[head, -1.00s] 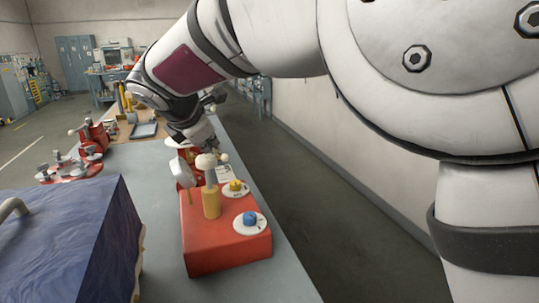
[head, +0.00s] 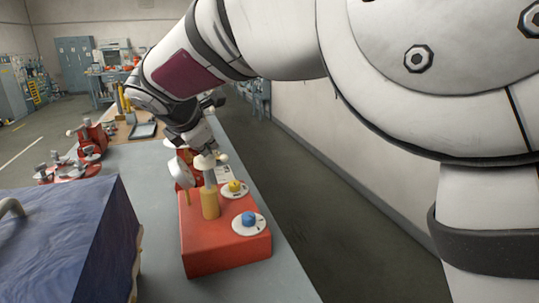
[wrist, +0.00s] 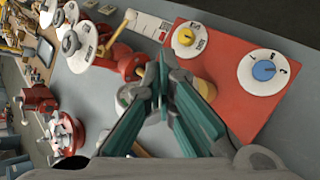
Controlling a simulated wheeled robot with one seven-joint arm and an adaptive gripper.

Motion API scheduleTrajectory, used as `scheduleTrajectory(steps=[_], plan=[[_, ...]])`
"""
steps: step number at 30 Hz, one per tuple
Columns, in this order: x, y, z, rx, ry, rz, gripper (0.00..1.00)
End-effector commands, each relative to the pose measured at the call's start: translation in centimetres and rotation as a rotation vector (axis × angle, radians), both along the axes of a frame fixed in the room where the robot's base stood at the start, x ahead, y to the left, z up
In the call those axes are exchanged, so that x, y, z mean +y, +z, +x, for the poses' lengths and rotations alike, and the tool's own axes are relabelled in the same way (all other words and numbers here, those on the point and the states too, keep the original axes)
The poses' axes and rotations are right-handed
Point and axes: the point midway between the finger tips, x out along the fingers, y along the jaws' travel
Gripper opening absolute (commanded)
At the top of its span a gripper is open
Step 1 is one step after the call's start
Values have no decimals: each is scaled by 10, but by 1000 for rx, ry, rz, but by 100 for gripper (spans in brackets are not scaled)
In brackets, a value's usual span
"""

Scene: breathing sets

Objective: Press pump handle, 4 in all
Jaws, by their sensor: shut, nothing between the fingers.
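The pump stands on a red box (head: 225,240). It has a tan cylinder (head: 211,203), a grey rod and a pale rounded handle (head: 204,162) on top. My gripper (head: 207,147) is shut and empty, fingers pointing down just above the handle. In the head view I cannot tell whether it touches the handle. In the wrist view my teal fingers (wrist: 163,78) are together and hide most of the pump. Part of the tan cylinder (wrist: 206,88) shows to their right.
A yellow knob (head: 235,186) and a blue knob (head: 249,218) sit on white dials on the box. A white round gauge (head: 182,173) stands behind. Red valve fittings (head: 70,168) are at left. A blue-covered block (head: 75,240) is at front left.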

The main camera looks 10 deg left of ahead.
Motion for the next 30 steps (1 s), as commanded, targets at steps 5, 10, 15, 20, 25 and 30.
scheduleTrajectory(steps=[5, 10, 15, 20, 25, 30], plan=[[0, -4, 0, 2, 0, -1, 0], [0, -6, 0, 2, 1, -2, 0], [0, -8, 0, 3, 1, -2, 0], [0, -10, 0, 3, 1, -2, 0], [0, -12, 0, 3, 1, -2, 0], [0, -14, -1, 3, 1, -2, 0]])
